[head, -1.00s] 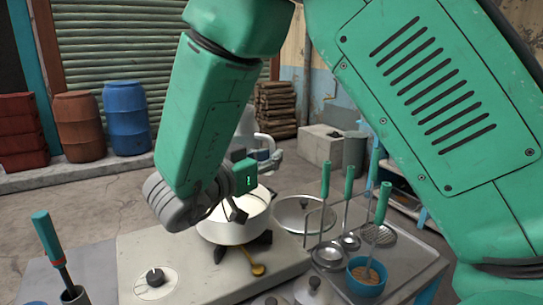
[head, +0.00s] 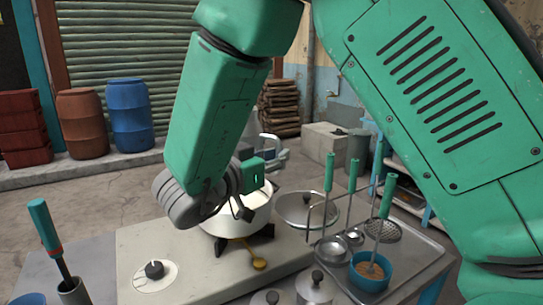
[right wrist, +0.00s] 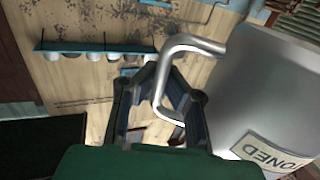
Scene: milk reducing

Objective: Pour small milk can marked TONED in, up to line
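The small metal can (head: 251,128) shows partly behind my right forearm, above and beyond the pot. In the right wrist view, the can (right wrist: 268,88) fills the right side, with its TONED label (right wrist: 270,152) partly cut off and slanted. My right gripper (head: 263,158) is at the can's bent handle; its fingers (right wrist: 176,85) close around the handle (right wrist: 192,42) in the right wrist view. The white pot (head: 252,222) stands on the stove (head: 205,262), below my right gripper. My wrist hides much of its opening, and no line is readable. My left gripper is not in view.
To the right, a metal tray (head: 418,262) holds upright ladles and a blue bowl (head: 369,280). Lidded metal containers (head: 314,287) stand at the front. A holder with a green-handled tool (head: 72,291) stands at left.

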